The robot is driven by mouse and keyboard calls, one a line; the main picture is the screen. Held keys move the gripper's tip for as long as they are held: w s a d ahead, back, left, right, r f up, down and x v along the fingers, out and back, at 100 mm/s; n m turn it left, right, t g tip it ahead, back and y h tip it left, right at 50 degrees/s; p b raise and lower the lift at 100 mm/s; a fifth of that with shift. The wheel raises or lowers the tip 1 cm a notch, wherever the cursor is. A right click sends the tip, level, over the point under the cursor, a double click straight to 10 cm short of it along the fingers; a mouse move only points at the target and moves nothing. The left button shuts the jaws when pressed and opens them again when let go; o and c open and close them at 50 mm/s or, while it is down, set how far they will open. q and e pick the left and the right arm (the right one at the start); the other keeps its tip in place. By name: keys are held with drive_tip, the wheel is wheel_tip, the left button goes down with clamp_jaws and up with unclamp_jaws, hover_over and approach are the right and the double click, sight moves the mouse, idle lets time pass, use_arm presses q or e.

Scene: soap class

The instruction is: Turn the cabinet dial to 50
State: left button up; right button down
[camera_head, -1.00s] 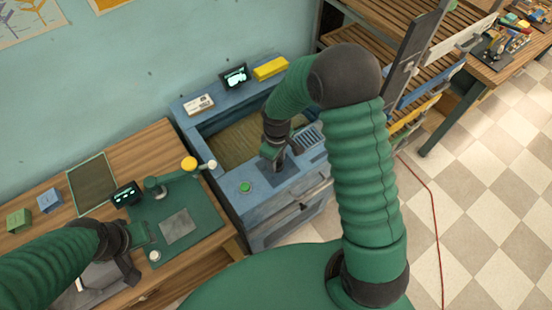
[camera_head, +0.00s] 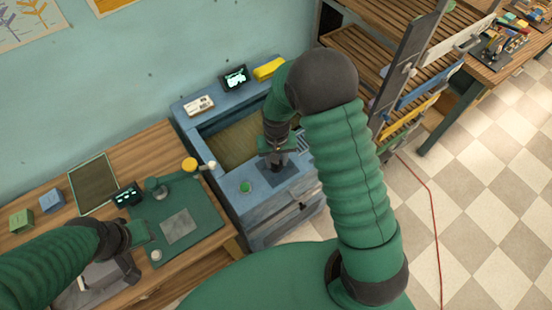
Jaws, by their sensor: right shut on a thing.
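The blue cabinet (camera_head: 258,228) stands in the middle, with an open well in its top. My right gripper (camera_head: 278,163) points down at a dark square plate (camera_head: 283,175) on the cabinet's front ledge. It is shut on what I take to be the dial, which the fingers mostly hide. The dial's markings cannot be read. A green button (camera_head: 246,187) sits left of the plate. A small lit screen (camera_head: 235,77) stands at the cabinet's back; its text is too small to read. My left gripper (camera_head: 136,250) is low at the left over the wooden table; its fingers are unclear.
The wooden table (camera_head: 135,150) at the left carries a green mat, a small lamp-like arm (camera_head: 160,186), a dark screen and two small blocks. A yellow object (camera_head: 269,68) lies on the cabinet's back edge. Wooden shelves (camera_head: 365,50) stand close at the right.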

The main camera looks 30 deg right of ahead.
drive_tip(key=shift+m, duration=0.5)
drive_tip(key=c, duration=0.9)
unclamp_jaws()
drive_tip(key=shift+c, duration=0.2)
wheel_tip(320, 180, up, 17)
drive_tip(key=b, duration=0.1)
drive_tip(key=shift+f, duration=0.1)
